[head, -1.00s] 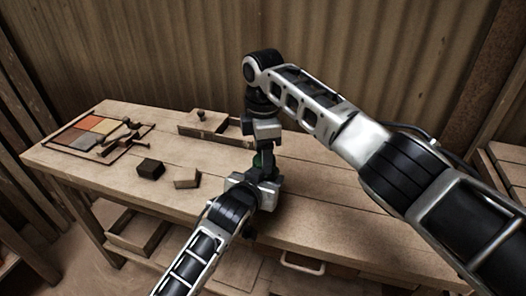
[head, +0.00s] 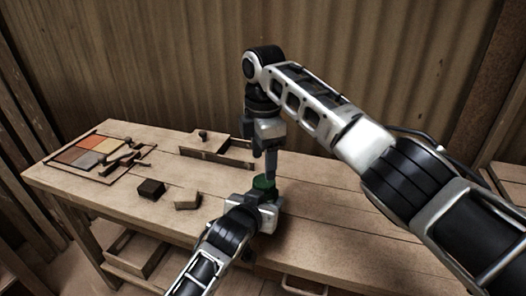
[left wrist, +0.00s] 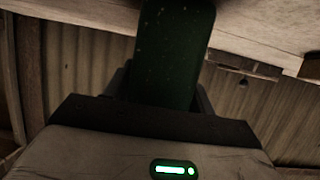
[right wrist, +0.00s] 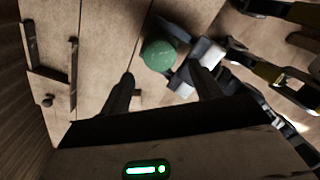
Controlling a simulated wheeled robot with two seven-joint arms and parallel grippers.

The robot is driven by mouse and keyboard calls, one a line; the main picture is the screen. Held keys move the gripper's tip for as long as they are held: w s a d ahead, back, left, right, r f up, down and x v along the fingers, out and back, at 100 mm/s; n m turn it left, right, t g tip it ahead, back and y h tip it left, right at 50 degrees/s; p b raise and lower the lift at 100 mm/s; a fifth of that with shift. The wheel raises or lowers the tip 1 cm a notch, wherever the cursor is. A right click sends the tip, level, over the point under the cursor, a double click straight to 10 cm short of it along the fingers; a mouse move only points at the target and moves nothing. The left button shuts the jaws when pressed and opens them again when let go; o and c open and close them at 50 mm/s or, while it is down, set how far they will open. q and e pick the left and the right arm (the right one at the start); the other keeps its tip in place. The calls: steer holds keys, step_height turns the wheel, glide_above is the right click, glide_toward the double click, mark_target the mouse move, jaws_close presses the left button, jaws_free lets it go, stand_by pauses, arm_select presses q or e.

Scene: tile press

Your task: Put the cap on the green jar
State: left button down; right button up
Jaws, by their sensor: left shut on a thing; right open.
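The green jar (left wrist: 172,55) stands upright between the fingers of my left gripper (head: 262,197), which is shut on it. In the left wrist view its dark green side fills the gap between the fingers. In the right wrist view a smooth, round green top (right wrist: 160,55) shows no opening; it looks like the cap lying on the jar, but I cannot tell how well it is seated. My right gripper (head: 271,172) is open and empty, pointing down just above the green top. Its two fingers show apart in the right wrist view (right wrist: 162,80).
A tray of coloured tiles (head: 62,166) lies at the bench's left end. A dark block (head: 151,189) and a light block (head: 187,199) lie left of the jar. A wooden frame with a knob (head: 212,147) stands behind. The bench's right part is clear.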

mark_target(263, 181)
arm_select(q)
steer(key=shift+d+f, duration=0.1)
arm_select(e)
steer(key=n, duration=0.2)
steer(key=r+n, duration=0.1)
steer(key=n, duration=0.3)
steer(key=shift+w+r, duration=0.1)
steer(key=shift+r, duration=0.25)
steer(key=n, duration=0.2)
steer(key=r+n, duration=0.1)
steer(key=n, duration=0.1)
steer(key=shift+f, duration=4)
steer(key=c, duration=1)
